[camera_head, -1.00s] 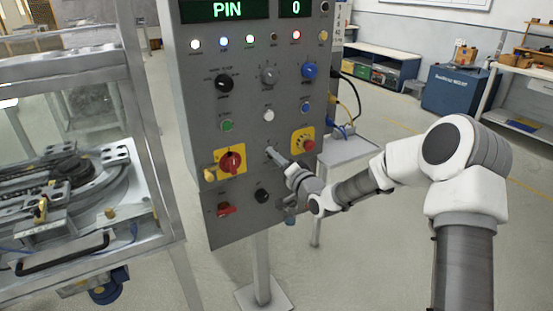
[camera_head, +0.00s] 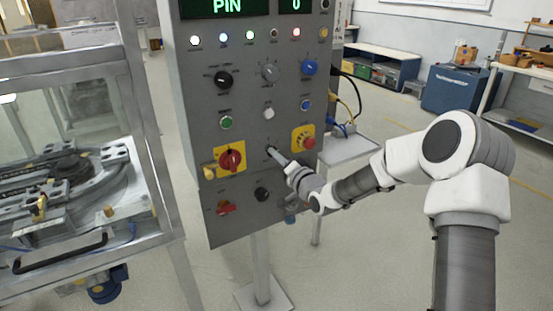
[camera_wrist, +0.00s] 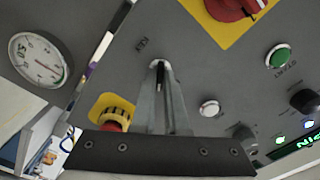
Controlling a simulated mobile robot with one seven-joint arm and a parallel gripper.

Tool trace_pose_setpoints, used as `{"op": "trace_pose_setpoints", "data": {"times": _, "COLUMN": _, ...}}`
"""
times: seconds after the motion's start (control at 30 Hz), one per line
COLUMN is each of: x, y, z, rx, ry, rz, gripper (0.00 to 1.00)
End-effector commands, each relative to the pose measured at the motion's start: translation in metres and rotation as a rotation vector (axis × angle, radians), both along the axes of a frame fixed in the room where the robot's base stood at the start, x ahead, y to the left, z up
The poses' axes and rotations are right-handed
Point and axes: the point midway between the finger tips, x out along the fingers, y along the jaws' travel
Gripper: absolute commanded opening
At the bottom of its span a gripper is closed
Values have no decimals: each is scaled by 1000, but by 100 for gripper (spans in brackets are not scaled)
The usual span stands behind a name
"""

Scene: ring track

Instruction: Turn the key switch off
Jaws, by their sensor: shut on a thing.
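The key switch (camera_head: 268,147) is on the grey control panel, between the red rotary switch and the emergency stop. Only a small dark part of it shows in the head view. My gripper (camera_head: 272,151) reaches it from the lower right, with its fingertips at the panel face. In the wrist view the two fingers of my gripper (camera_wrist: 161,75) are shut on the dark, narrow key (camera_wrist: 159,77). The fingers hide most of the switch, so its position marks cannot be read clearly.
A red rotary switch (camera_head: 231,160) on a yellow plate is left of the key. An emergency stop (camera_head: 306,141) is close to its right, and a white button (camera_head: 268,113) is above. A glazed track enclosure (camera_head: 75,190) stands left.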

Motion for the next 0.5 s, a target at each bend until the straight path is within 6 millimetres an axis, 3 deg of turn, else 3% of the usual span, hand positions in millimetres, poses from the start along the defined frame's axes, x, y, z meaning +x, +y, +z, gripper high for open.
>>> {"op": "trace_pose_setpoints", "data": {"times": 0.5, "x": 0, "y": 0, "z": -6, "rx": -370, "ry": -253, "rz": -1, "gripper": 0}}
